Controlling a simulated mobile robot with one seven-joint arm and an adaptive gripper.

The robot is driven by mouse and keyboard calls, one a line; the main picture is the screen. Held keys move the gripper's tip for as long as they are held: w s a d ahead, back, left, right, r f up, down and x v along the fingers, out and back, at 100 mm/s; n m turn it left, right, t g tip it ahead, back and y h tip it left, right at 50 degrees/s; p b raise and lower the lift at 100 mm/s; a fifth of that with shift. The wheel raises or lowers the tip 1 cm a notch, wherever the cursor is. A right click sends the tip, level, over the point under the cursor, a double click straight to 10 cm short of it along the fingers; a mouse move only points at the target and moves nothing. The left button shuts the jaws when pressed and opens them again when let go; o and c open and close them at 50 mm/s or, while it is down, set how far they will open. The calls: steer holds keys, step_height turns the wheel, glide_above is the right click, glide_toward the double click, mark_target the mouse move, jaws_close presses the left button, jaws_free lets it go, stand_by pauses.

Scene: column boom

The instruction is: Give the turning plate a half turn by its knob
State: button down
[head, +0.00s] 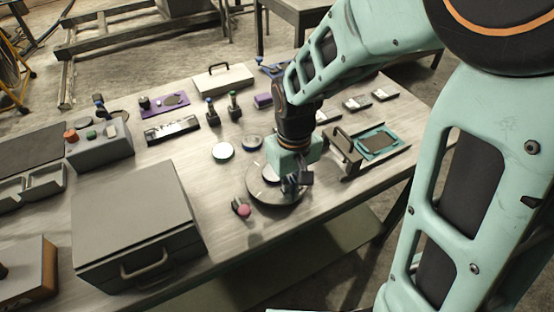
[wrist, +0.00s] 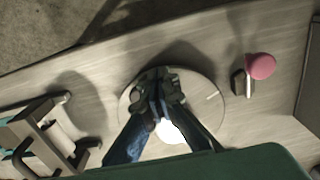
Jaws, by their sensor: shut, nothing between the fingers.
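The turning plate (head: 262,190) is a round grey disc near the front edge of the table. In the wrist view the plate (wrist: 205,112) lies under my fingers and shows a short pale line near its right rim. My gripper (head: 294,186) is over the plate, pointing down. In the wrist view my gripper (wrist: 158,88) has its dark fingertips together with nothing seen between them. I cannot make out the knob; the fingers may hide it. I cannot tell whether the fingertips touch the plate. A bright white patch shows between the finger links.
A pink-topped knob on a small dark block (wrist: 260,68) stands right of the plate; it also shows in the head view (head: 242,208). A bracket with a handle (head: 343,150) stands close on the other side. A large grey box (head: 135,215) is at left.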

steer(key=shift+d, duration=0.15)
steer(key=shift+w+d, duration=0.25)
steer(key=shift+d, duration=0.1)
steer(key=shift+w+d, duration=0.3)
steer(key=shift+w, duration=0.05)
steer(key=shift+w+d, duration=0.1)
steer(key=shift+w, duration=0.05)
stand_by(0.3)
steer(key=shift+w+d, duration=0.2)
steer(key=shift+w, duration=0.1)
stand_by(0.3)
